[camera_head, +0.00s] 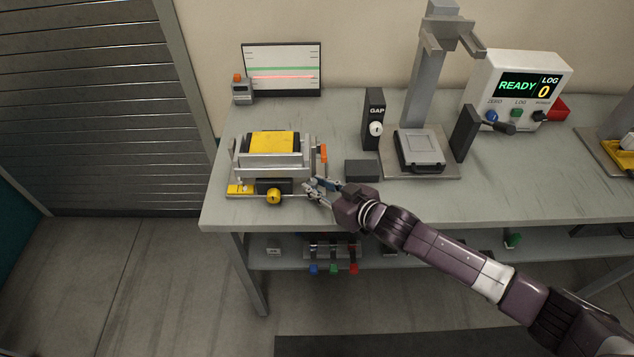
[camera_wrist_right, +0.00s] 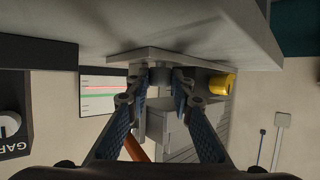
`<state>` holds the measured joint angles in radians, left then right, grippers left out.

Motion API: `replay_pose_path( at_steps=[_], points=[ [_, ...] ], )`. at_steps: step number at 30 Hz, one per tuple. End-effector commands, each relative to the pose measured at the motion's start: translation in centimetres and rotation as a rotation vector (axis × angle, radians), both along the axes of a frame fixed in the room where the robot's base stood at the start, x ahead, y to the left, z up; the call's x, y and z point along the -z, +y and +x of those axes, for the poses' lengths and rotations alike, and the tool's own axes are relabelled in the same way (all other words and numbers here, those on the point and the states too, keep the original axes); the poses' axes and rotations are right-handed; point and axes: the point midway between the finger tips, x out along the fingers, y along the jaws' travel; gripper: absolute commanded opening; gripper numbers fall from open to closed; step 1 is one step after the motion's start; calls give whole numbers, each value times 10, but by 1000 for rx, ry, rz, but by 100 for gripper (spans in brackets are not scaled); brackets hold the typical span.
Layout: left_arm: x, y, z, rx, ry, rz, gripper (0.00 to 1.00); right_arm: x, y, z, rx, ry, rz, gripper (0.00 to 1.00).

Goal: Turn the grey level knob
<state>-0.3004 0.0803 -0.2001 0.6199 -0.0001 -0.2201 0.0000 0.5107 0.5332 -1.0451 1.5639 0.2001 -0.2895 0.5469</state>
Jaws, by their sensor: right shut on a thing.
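The grey level knob (camera_wrist_right: 160,73) shows in the wrist view as a small grey cylinder between my fingertips. My right gripper (camera_head: 317,189) is shut on it at the right front corner of the clamp fixture (camera_head: 263,172); the fingers (camera_wrist_right: 159,90) close from both sides in the wrist view. In the head view the fingers mostly hide the knob. A yellow knob (camera_head: 274,196) sits on the fixture's front, left of my gripper, and also shows in the wrist view (camera_wrist_right: 220,84). My left gripper is not in view.
A monitor (camera_head: 282,68) shows a green and a red line. A dark block (camera_head: 361,170), a GAP unit (camera_head: 374,107) and a press stand (camera_head: 419,150) stand right of the fixture. An orange handle (camera_head: 323,153) rises close behind my gripper. The bench front right is clear.

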Motion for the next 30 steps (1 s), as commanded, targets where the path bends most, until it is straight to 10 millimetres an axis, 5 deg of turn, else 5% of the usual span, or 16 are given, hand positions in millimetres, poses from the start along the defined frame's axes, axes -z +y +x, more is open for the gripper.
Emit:
replay_pose_path(
  at_steps=[21, 22, 27, 30],
  points=[
    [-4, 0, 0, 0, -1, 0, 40, 0, -1, 0, -119, 3, 7, 0],
    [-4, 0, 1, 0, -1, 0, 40, 0, -1, 0, -119, 3, 7, 22],
    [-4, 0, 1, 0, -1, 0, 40, 0, -2, 0, -118, 2, 5, 39],
    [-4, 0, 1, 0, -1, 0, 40, 0, -3, 1, -116, 2, 5, 39]
  ],
)
